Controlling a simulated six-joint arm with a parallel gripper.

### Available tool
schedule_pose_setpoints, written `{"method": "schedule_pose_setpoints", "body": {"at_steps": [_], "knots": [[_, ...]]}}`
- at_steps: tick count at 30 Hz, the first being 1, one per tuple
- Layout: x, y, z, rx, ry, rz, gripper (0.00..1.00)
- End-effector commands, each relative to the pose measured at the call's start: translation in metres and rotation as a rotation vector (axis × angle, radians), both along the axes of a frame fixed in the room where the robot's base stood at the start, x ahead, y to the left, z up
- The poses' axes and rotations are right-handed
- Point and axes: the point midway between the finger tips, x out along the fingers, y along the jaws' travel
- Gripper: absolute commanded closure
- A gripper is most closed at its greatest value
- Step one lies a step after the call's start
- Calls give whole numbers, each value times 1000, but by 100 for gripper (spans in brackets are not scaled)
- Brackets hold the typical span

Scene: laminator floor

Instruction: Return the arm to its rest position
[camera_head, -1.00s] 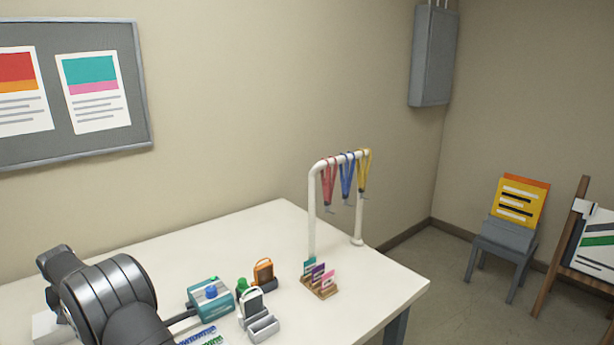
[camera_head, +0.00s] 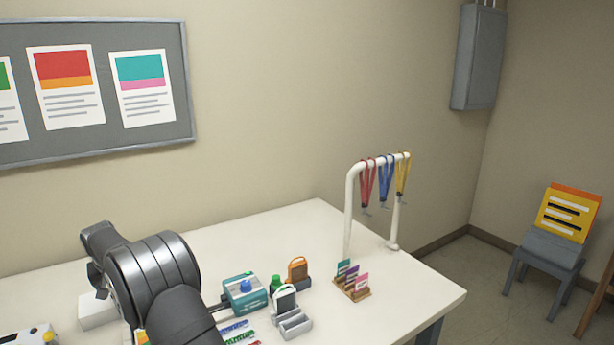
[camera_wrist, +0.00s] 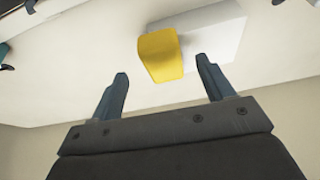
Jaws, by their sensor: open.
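My gripper (camera_wrist: 161,66) is open in the wrist view, its two dark fingers spread apart. A yellow piece (camera_wrist: 160,56) shows beyond and between the fingertips, in front of a white block (camera_wrist: 215,38); I see no contact with the fingers. In the head view my dark arm fills the lower left, over the left part of the white table (camera_head: 400,290). The gripper itself is hidden there. The white block also shows just left of the arm (camera_head: 97,311).
Right of my arm stand a teal device (camera_head: 244,293), a green-topped bottle (camera_head: 276,284), an orange-framed item (camera_head: 298,270), a grey holder (camera_head: 295,324) and a card rack (camera_head: 352,282). A white lanyard stand (camera_head: 349,205) rises behind. A white device (camera_head: 30,335) sits lower left.

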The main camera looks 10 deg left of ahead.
Motion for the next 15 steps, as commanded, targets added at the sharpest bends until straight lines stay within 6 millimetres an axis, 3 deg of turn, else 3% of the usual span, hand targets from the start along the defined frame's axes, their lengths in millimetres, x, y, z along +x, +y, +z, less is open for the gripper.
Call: {"method": "schedule_pose_setpoints", "body": {"at_steps": [9, 10, 15], "knots": [[17, 16, -59, -3, 1, 0, 26], [17, 16, -60, -1, 0, 0, 26], [17, 17, -18, 3, -1, -1, 26]]}}
